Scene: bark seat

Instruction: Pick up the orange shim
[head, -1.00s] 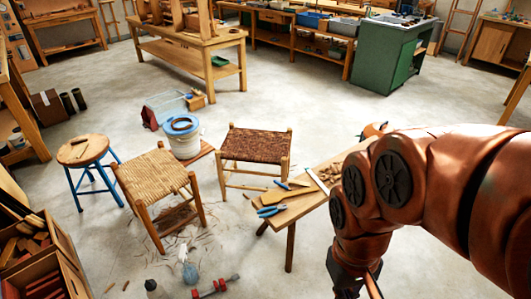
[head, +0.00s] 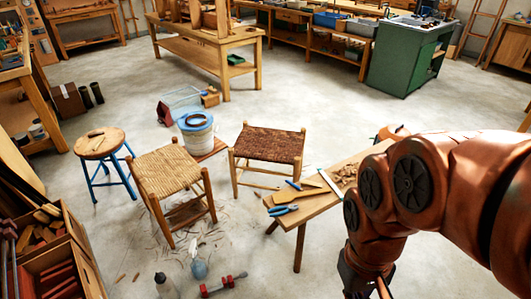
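My arm comes in from the right, and my gripper (head: 368,286) is at the bottom edge, partly cut off by the frame. A thin orange strip (head: 383,288) shows beside it. I cannot tell whether this strip is the orange shim or part of my gripper, nor whether the gripper is open or shut. No other piece can be made out clearly as the orange shim. My arm hides part of the low wooden bench (head: 312,208) and the floor behind it.
The bench holds blue-handled tools and shavings. Left of it stand a dark-seated stool (head: 270,145), a woven-seat stool (head: 168,170), a lidded bucket (head: 197,133) and a blue-legged stool (head: 100,143). A spray bottle (head: 199,267) and a red clamp (head: 222,286) are on the floor.

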